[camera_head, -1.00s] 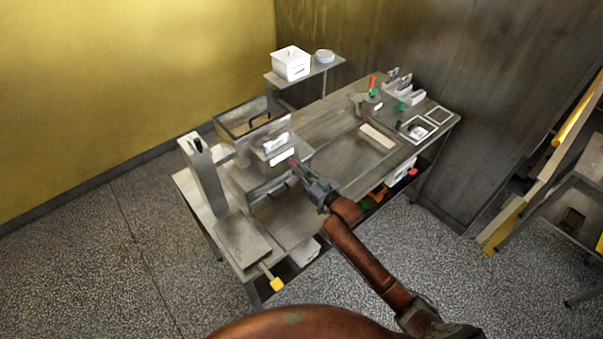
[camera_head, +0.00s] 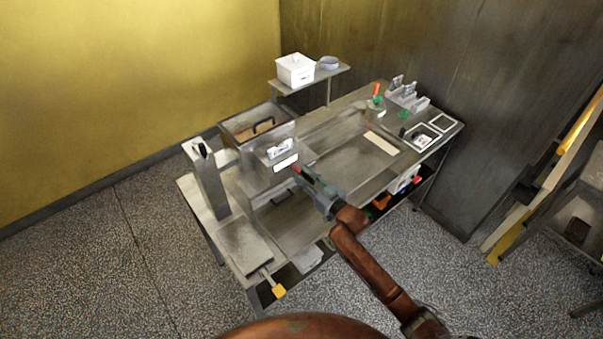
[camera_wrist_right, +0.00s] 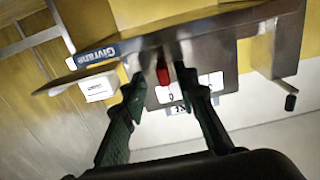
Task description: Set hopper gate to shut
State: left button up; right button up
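The hopper (camera_head: 238,134) is an open-topped grey metal box with a dark handle, on the machine at the left of the bench. Below it is a grey housing with white label plates (camera_head: 285,163). A small red piece (camera_head: 296,169) shows at its front; I cannot tell the gate's position. My right gripper (camera_head: 301,172) reaches this front from the lower right. In the right wrist view, its dark green fingers (camera_wrist_right: 163,88) are spread apart, with the red piece (camera_wrist_right: 163,73) between and just beyond the tips. Contact is not clear. My left gripper is not in view.
The grey bench (camera_head: 340,165) carries a column (camera_head: 208,185) at the left and a yellow-tipped handle (camera_head: 278,291) at its front corner. A white box (camera_head: 295,70) stands on a raised shelf at the back. Small fixtures (camera_head: 405,97) sit at the right end.

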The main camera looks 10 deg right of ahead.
jog(key=v, duration=1.1)
